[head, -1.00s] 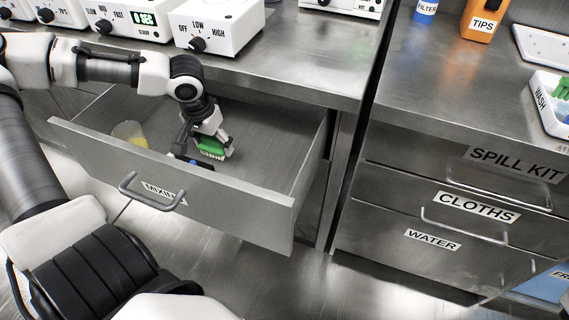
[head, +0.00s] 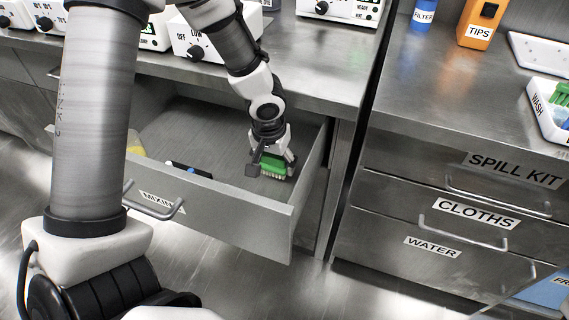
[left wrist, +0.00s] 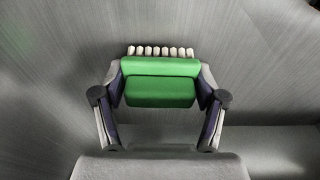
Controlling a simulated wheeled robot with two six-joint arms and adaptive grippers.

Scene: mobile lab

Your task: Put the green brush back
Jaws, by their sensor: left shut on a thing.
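The green brush (head: 274,166) has a green block and pale bristles. My left gripper (head: 268,160) is shut on it, inside the open drawer labelled MIXING (head: 232,205), near the drawer's right end. In the left wrist view the brush (left wrist: 160,82) sits between the two fingers (left wrist: 160,95), bristles toward the top of the picture. I cannot tell whether the bristles touch the drawer floor. My right gripper is not in view.
A yellow item (head: 135,146) and a dark object with a blue part (head: 189,169) lie in the drawer's left part. Closed drawers marked CLOTHS (head: 471,213) and WATER are at right. A white WASH tray (head: 543,108) with green and blue things stands on the right counter.

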